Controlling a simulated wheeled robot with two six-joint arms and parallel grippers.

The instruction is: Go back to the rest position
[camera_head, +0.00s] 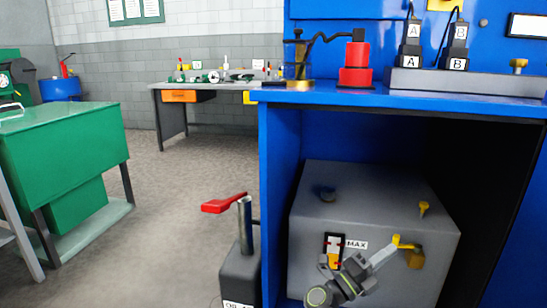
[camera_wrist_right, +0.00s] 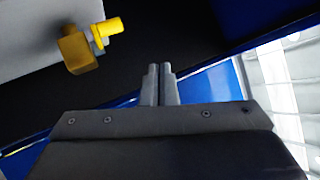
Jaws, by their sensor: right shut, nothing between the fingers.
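My right gripper (camera_head: 391,250) is shut and empty in the head view, low in front of the grey tank (camera_head: 325,185) in the blue cabinet. In the picture its tip lies close to the yellow valve (camera_head: 415,258); the head view does not settle whether they touch. In the right wrist view, the two fingers of my right gripper (camera_wrist_right: 160,70) are together with nothing between them. There the yellow valve (camera_wrist_right: 78,52) is up and to the left, apart from the fingers. My left gripper is not in view.
The tank has a level gauge (camera_head: 334,244) marked MAX, partly near my arm. The cabinet's blue left wall (camera_head: 279,180) and worktop (camera_head: 340,96) bound the space. A grey pump with a red lever (camera_head: 224,203) stands left. Open floor (camera_head: 175,215) lies farther left.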

